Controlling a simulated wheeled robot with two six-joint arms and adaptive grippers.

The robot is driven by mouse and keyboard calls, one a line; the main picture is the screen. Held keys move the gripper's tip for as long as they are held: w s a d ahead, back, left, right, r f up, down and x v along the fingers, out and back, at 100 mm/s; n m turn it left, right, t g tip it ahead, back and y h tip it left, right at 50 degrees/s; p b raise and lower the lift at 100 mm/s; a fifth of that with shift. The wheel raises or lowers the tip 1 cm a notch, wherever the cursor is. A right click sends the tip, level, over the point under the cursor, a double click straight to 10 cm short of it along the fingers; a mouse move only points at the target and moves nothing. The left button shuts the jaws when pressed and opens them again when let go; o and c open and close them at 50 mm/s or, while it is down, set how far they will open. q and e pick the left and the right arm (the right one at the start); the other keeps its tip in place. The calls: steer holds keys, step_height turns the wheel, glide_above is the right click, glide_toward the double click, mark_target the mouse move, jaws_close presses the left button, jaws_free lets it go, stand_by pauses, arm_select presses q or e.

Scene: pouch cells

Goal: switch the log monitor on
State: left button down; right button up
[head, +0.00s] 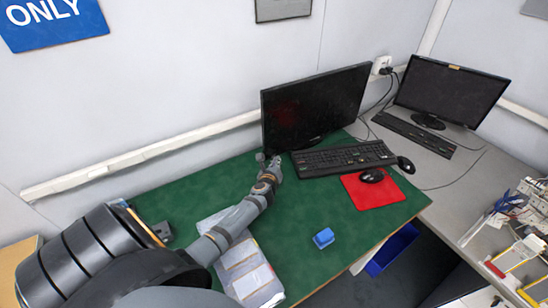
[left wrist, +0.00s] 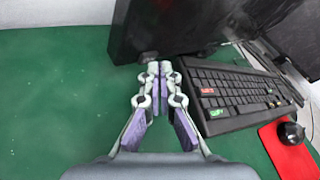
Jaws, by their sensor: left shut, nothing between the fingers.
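The nearer monitor (head: 315,106) stands at the back of the green table with a dark screen. The lower left part of this monitor also shows in the left wrist view (left wrist: 165,25). A second dark monitor (head: 450,92) stands on the grey bench to the right; I cannot tell which is the log monitor. My left gripper (head: 267,160) is shut and empty, close to the nearer monitor's lower left corner. In the left wrist view its fingertips (left wrist: 158,66) are together just in front of the monitor's bottom edge; I cannot tell whether they touch it. My right gripper is not in view.
A black keyboard (head: 343,158) lies right of my left gripper. A mouse (head: 371,176) sits on a red mat (head: 380,194). The green surface (left wrist: 60,90) left of the gripper is clear.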

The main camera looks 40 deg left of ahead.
arm_select(q)
steer(key=shift+w+a, duration=0.15)
steer(key=shift+a, duration=0.15)
steer(key=shift+d, duration=0.1)
stand_by(0.4)
steer(key=shift+s+d, duration=0.35)
steer(key=shift+d, duration=0.3)
steer(key=shift+s+d+p, duration=0.1)
steer(key=shift+s+d, duration=0.2)
steer(key=shift+d, duration=0.45)
steer(key=shift+s+d+p, duration=0.15)
steer(key=shift+s+d, duration=0.2)
steer(key=shift+d, duration=0.45)
steer(key=shift+s+d+p, duration=0.1)
steer(key=shift+s+d, duration=0.2)
steer(key=shift+d, duration=0.45)
